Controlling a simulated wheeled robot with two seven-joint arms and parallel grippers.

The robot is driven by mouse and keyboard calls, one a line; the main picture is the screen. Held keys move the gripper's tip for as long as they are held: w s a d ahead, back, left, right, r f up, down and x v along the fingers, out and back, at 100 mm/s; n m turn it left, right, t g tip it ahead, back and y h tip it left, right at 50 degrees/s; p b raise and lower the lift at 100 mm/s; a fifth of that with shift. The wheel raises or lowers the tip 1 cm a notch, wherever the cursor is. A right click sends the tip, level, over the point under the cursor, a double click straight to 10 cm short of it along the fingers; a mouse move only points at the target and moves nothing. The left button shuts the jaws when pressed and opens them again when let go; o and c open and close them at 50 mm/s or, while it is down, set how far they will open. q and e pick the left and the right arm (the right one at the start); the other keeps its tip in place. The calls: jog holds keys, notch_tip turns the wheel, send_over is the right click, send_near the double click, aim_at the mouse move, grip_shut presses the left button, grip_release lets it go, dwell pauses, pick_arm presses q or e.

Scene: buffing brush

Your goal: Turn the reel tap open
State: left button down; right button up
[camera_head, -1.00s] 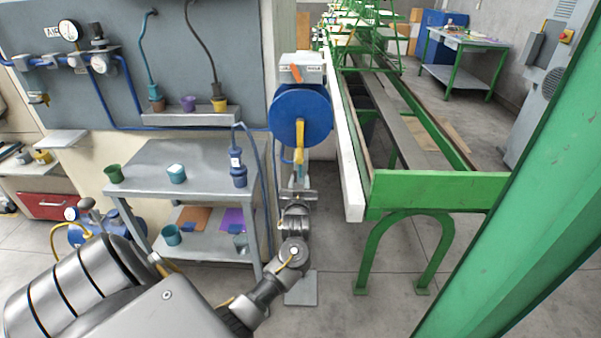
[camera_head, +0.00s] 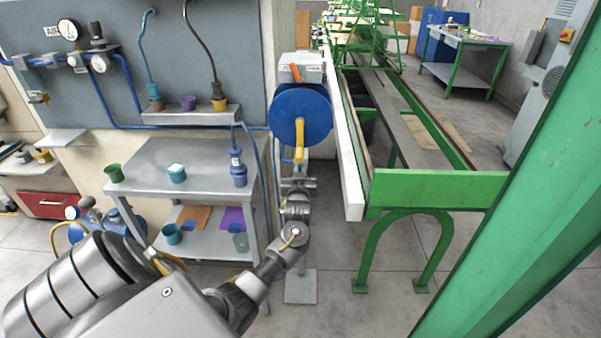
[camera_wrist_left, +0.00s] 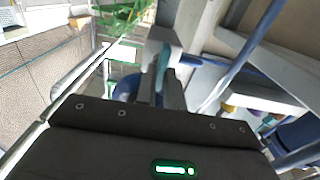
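A blue hose reel (camera_head: 300,116) with a yellow arm on its front (camera_head: 299,140) stands on a post left of the white beam. Above it is a pale labelled box with a small orange-red lever (camera_head: 295,73), which looks like the tap; the lever sits at a slant. My left gripper (camera_head: 299,170) points up and away, just below the reel and well below the lever. In the left wrist view its two fingers (camera_wrist_left: 160,90) show close together, with a bluish thing behind them. Whether a gap remains between them is unclear. My right gripper is out of view.
A grey bench (camera_head: 205,152) with cups stands left of the reel post. A green frame (camera_head: 435,188) with a long white beam (camera_head: 347,160) runs along the right. A thick green post (camera_head: 530,200) crosses the near right. Bare floor shows beneath the frame.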

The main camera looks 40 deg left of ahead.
pick_arm(q)
jog(key=shift+n, duration=0.4)
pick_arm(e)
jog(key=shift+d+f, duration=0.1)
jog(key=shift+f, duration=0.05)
pick_arm(q)
jog(key=n+b, duration=0.2)
jog(key=n, duration=0.3)
jog(key=n+b, duration=0.1)
jog(key=n, duration=0.5)
jog(key=n+b, duration=0.2)
jog(key=n, duration=0.4)
jog(key=shift+s+a+f+b, duration=0.15)
jog(key=shift+f+b, duration=0.15)
jog(key=shift+b, duration=0.05)
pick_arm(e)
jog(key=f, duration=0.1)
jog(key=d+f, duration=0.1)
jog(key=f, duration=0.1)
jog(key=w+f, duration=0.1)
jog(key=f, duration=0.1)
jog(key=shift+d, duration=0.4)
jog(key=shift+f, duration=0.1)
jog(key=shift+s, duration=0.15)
pick_arm(q)
jog(key=c, duration=1.5)
grip_release()
